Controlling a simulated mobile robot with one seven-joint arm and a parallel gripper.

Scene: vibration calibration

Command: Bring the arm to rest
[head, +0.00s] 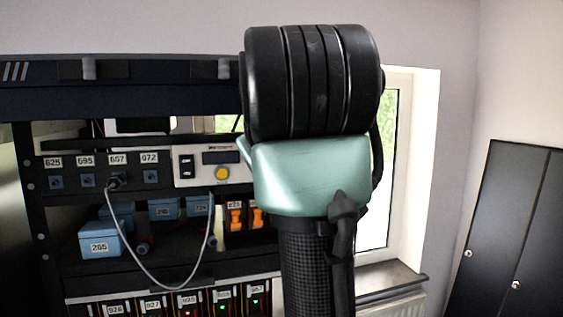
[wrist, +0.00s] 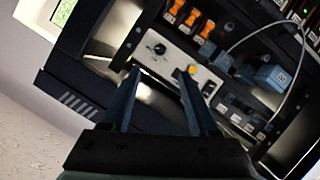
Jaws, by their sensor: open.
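My gripper (wrist: 160,88) shows in the wrist view with its two dark fingers apart and nothing between them. Beyond the fingertips is the white control panel (wrist: 172,62) of the rack, with a yellow button (wrist: 192,70). I cannot tell how far the fingertips are from the panel. In the head view my arm's black and pale green links stand upright in front of the right part of the rack and the window. My gripper does not show in the head view.
The dark rack (head: 110,100) holds numbered sockets, blue boxes (head: 101,240), orange connectors (head: 236,218) and a grey cable (head: 135,264) hanging in a loop from socket 657. A window (head: 400,160) is behind my arm. Dark cabinet doors (head: 510,220) stand at the right.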

